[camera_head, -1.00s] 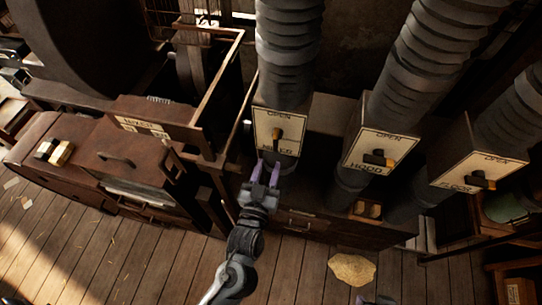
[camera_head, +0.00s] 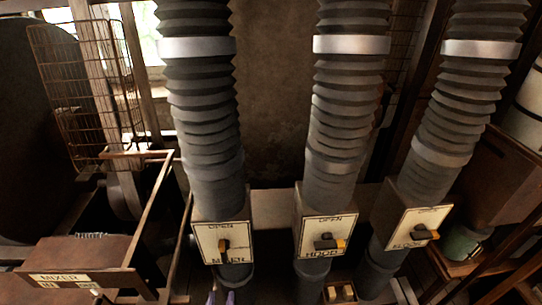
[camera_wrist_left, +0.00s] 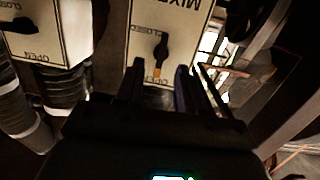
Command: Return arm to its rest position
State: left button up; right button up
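My left gripper (camera_head: 222,298) shows at the bottom edge of the head view, only its purple fingertips in sight, just below the MIXER box (camera_head: 210,257). In the left wrist view its two fingers (camera_wrist_left: 158,88) are apart with nothing between them. The dark MIXER lever with an orange tip (camera_head: 223,246) stands about upright on its plate. It also shows in the left wrist view (camera_wrist_left: 161,56), beyond the fingers and apart from them. My right gripper is not in view.
The HOOD lever (camera_head: 329,243) and the third box's lever (camera_head: 424,234) lie sideways on their plates. Ribbed ducts (camera_head: 347,130) rise above the boxes. A metal rail frame (camera_head: 150,215) stands close left of the MIXER box. A wire cage (camera_head: 80,90) is further left.

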pick_arm(q)
jog(key=s+a+f+m+g+h, duration=0.1)
jog(key=s+a+f+m+g, duration=0.15)
jog(key=s+f+g, duration=0.45)
jog(key=s+a+f+m+g+h, duration=0.1)
jog(key=s+a+f+g, duration=0.1)
jog(key=s+a+g, duration=0.45)
jog(key=d+p+v, duration=0.1)
jog(key=p+v, duration=1.2)
jog(key=shift+w+d+r, duration=0.15)
jog(key=shift+w+d, duration=0.1)
jog(key=shift+d, duration=0.15)
